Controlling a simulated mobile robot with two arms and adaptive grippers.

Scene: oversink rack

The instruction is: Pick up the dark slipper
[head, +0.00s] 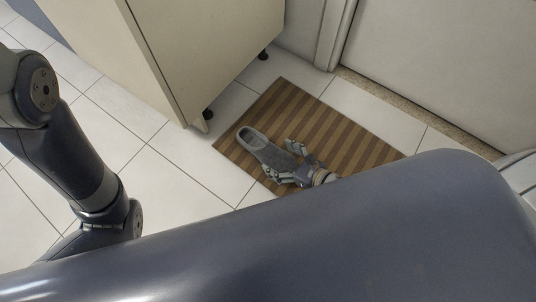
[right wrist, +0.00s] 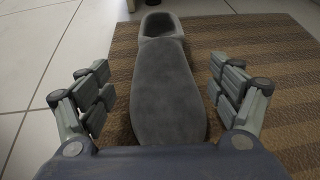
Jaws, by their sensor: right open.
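The dark slipper (head: 268,151) lies on the striped brown mat (head: 330,135) in the head view, near the mat's left edge. It is grey, with its open heel end toward the cabinet. In the right wrist view the slipper (right wrist: 168,85) runs between the fingers, its heel opening at the top. My right gripper (head: 296,162) is open at the slipper's near end. In the right wrist view the fingers of the right gripper (right wrist: 165,92) stand on both sides of the slipper, with a gap on each side. My left gripper is not in view; only my left arm shows.
A beige cabinet (head: 190,50) on short dark feet stands behind and left of the mat. A pale door (head: 450,65) with a threshold lies beyond the mat at the right. White floor tiles (head: 190,165) to the left are clear.

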